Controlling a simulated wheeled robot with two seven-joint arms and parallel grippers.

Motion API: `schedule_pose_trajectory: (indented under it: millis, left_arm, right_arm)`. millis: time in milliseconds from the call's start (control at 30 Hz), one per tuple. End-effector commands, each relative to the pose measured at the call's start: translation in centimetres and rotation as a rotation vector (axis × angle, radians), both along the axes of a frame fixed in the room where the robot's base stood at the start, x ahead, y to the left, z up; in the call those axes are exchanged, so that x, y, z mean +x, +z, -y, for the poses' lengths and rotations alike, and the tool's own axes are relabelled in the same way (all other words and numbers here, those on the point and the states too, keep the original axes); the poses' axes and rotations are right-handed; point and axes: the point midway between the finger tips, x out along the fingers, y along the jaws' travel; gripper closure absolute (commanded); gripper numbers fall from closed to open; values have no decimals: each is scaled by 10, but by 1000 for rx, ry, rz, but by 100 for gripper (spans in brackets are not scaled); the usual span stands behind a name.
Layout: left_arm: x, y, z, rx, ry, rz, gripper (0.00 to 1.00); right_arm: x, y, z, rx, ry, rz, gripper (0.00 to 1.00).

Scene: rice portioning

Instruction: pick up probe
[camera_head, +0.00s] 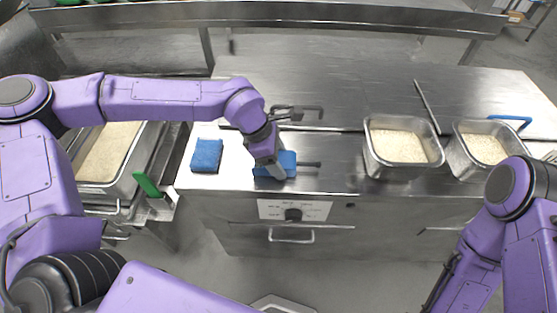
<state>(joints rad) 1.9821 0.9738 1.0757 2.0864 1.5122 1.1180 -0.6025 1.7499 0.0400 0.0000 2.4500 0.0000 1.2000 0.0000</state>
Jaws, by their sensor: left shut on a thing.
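The probe (290,161) looks like a blue block with a thin dark rod pointing right. It is at the front middle of the steel counter. My left gripper (277,173) comes down on it from above and is shut on it, hiding part of its middle. I cannot tell whether the probe still touches the counter. My right arm is at the lower right, and its gripper is out of view.
A blue pad (206,155) lies left of the probe. Two steel pans of rice, one nearer (374,152) and one farther right (459,157), stand on the right. A large rice tray (128,187) is at left, beside a green handle (146,185).

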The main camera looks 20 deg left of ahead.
Motion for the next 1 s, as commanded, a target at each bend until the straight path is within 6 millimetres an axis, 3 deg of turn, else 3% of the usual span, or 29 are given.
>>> schedule_pose_trajectory:
  millis: [167,400,500,700,867,1000]
  left_arm:
    - [1,27,0,-2,0,7,67]
    - [-49,87,16,-1,-4,10,67]
    - [-80,98,25,0,-6,7,67]
    - [-120,119,38,-1,-3,5,67]
    - [-132,131,41,-1,-1,2,67]
    - [-134,148,42,-1,0,0,67]
  right_arm:
    - [0,-2,0,0,0,0,57]
    - [0,-17,0,0,0,0,57]
    - [0,-26,0,0,0,0,57]
    - [0,-32,0,0,0,0,57]
    - [0,-26,0,0,0,0,57]
    - [0,-8,0,0,0,0,57]
